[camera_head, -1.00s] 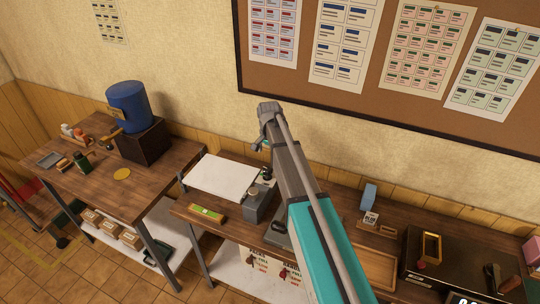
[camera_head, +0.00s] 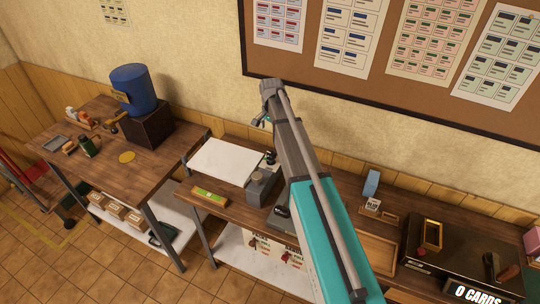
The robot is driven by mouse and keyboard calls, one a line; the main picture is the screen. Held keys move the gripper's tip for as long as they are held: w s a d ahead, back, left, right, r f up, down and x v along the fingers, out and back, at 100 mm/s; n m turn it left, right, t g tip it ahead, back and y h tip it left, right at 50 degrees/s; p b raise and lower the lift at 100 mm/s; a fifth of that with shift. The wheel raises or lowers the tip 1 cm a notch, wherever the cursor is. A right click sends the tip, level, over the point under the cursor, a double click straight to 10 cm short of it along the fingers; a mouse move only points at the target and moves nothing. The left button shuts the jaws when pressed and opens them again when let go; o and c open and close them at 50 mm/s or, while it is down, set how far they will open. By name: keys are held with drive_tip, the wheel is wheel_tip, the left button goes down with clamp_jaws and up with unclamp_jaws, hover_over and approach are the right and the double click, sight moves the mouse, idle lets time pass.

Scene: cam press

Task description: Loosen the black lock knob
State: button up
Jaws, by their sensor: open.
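A small black knob (camera_head: 270,157) shows at the right edge of the white sheet or board on the middle bench, next to a grey metal block (camera_head: 262,186). It is small here, and I cannot tell for sure that it is the lock knob. My gripper (camera_head: 263,121) is at the far end of my raised arm, above the knob in the picture and apart from it. The gripper is open and empty, with its fingers partly hidden by the wrist. My arm hides part of the machine to the right of the grey block.
The white sheet (camera_head: 225,162) and a green-topped box (camera_head: 209,196) lie left of the grey block. A blue tank (camera_head: 133,90) stands on the left bench. A wooden tray (camera_head: 372,250) and a dark box unit (camera_head: 455,250) are at right. A pinboard (camera_head: 385,85) hangs behind.

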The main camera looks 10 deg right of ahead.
sight(271, 153)
drive_tip(key=shift+f+b, duration=6.25)
drive_tip(key=shift+f, duration=0.25)
